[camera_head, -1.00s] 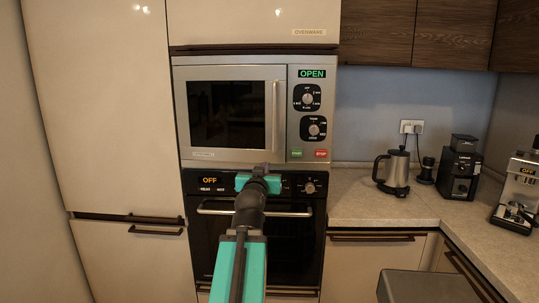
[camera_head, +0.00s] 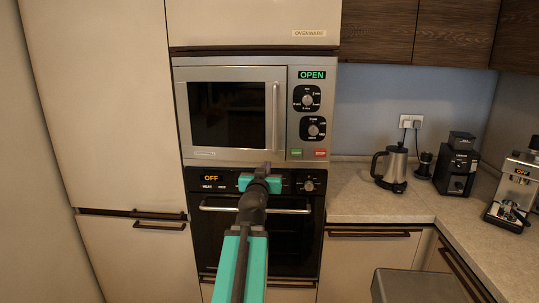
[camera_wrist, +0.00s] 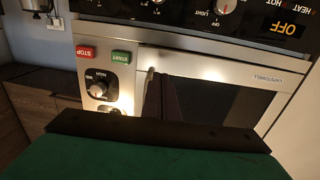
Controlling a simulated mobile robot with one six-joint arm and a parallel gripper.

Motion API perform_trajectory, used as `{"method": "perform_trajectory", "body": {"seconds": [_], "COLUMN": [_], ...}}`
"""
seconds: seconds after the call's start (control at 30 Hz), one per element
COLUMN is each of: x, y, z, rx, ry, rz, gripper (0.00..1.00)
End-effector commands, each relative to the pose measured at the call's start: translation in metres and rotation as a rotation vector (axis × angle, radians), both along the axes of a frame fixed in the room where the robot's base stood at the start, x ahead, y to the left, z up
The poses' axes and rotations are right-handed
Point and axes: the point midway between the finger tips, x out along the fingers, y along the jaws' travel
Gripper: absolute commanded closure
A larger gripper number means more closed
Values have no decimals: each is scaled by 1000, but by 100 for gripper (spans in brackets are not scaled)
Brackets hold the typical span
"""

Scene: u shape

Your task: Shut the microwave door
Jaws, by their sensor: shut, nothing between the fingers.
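The silver microwave (camera_head: 250,110) is built into the tall cabinet, and its display reads OPEN. Its door (camera_head: 228,113), with a dark window and a vertical handle (camera_head: 275,115) on the right, looks almost flush with the front; any gap is hard to make out. My gripper (camera_head: 260,181) is in front of the oven panel, just below the microwave's lower edge, shut and empty. In the upside-down wrist view, the door (camera_wrist: 210,95) lies beyond the gripper (camera_wrist: 155,130), which hides part of it. I cannot see any contact.
Below the microwave is a black oven (camera_head: 285,235) with a horizontal handle (camera_head: 220,208) and an OFF display. To the right, a counter (camera_head: 375,203) holds a kettle (camera_head: 391,166), a coffee grinder (camera_head: 457,165) and an espresso machine (camera_head: 515,188). A grey surface (camera_head: 420,287) is at the lower right.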

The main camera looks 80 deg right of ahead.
Motion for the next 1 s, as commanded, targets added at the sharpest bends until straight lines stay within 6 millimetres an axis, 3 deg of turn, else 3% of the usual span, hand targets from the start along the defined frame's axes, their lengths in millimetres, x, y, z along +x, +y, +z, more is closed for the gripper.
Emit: {"method": "perform_trajectory", "body": {"seconds": [0.73, 1.0], "x": [2, 3], "y": [-16, -42], "z": [1, 0], "rx": [4, 3], "ry": [0, 2], "rz": [9, 8], "gripper": [100, 100]}}
